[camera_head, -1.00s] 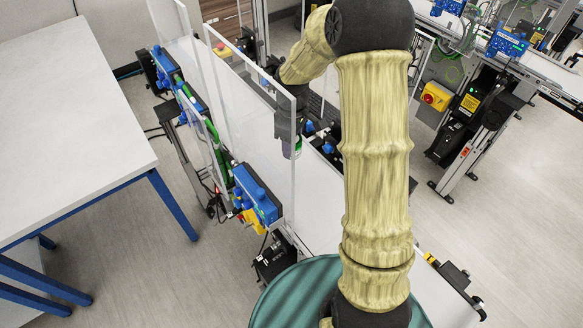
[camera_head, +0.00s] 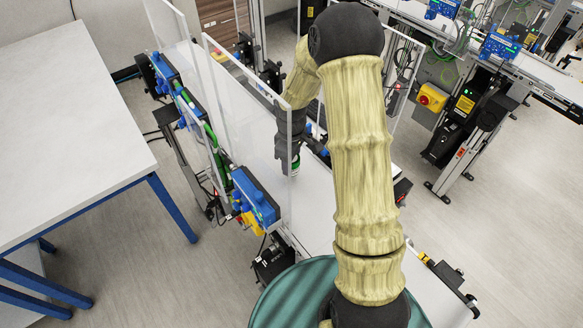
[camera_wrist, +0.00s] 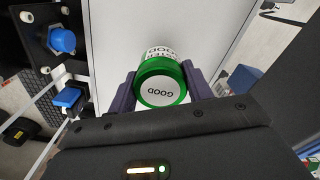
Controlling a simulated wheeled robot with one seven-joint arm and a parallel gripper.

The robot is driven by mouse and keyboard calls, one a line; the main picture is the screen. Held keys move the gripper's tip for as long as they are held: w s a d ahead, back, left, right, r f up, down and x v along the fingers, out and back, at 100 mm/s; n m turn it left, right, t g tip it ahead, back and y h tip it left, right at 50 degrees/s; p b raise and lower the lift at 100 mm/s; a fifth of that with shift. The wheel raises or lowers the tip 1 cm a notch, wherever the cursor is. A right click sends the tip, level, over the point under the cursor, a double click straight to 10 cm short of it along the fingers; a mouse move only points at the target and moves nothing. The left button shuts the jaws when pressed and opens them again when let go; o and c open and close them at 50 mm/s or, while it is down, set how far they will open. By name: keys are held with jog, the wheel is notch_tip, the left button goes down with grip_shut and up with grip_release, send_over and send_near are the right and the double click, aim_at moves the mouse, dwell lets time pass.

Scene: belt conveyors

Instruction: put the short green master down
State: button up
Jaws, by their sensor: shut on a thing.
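The short green master (camera_wrist: 161,88) is a small green cylinder with a white top reading "GOOD" and a white label on its side. In the wrist view it sits between the two fingers of my gripper (camera_wrist: 160,90), which is shut on it. In the head view, my gripper (camera_head: 290,168) points down over the white conveyor belt (camera_head: 318,222), behind a clear panel. Only a small green part of the master (camera_head: 294,170) shows there. I cannot tell whether its underside touches the belt.
Clear panels (camera_head: 244,125) line the belt's left side, with blue sensor boxes (camera_head: 256,195) outside them. A white table (camera_head: 65,120) stands at the left. Another conveyor (camera_head: 520,75) with a yellow-and-red switch box (camera_head: 432,97) stands at the right. The near belt is clear.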

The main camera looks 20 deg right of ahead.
jog(key=shift+f+p, duration=0.7)
jog(key=shift+f, duration=1.35)
jog(key=shift+f, duration=0.15)
jog(key=o, duration=1.3)
jog(key=shift+c, duration=0.2)
notch_tip(320, 180, up, 12)
jog(key=b, duration=0.4)
